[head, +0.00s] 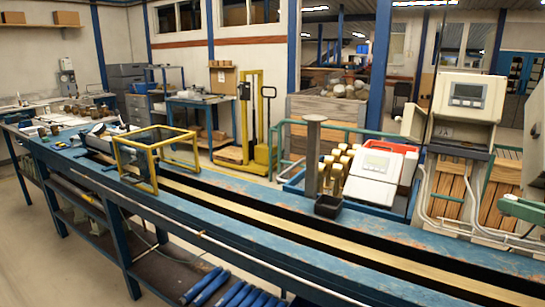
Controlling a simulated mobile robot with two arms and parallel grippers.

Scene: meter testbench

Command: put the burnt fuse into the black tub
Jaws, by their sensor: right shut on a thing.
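The black tub (328,206) is a small, dark, open-topped box on the blue bench, right beside the foot of a grey post. Its inside is too dark and small to make out. I cannot make out the burnt fuse in this view. Neither of my grippers can be made out, so I cannot see how either one stands to the tub.
The long blue bench (250,208) has a dark slot along it. A grey post (313,158), brass-coloured cylinders (337,175) and a red and white meter (375,172) stand near the tub. A yellow frame (152,145) stands left. A green part (524,209) juts in at right.

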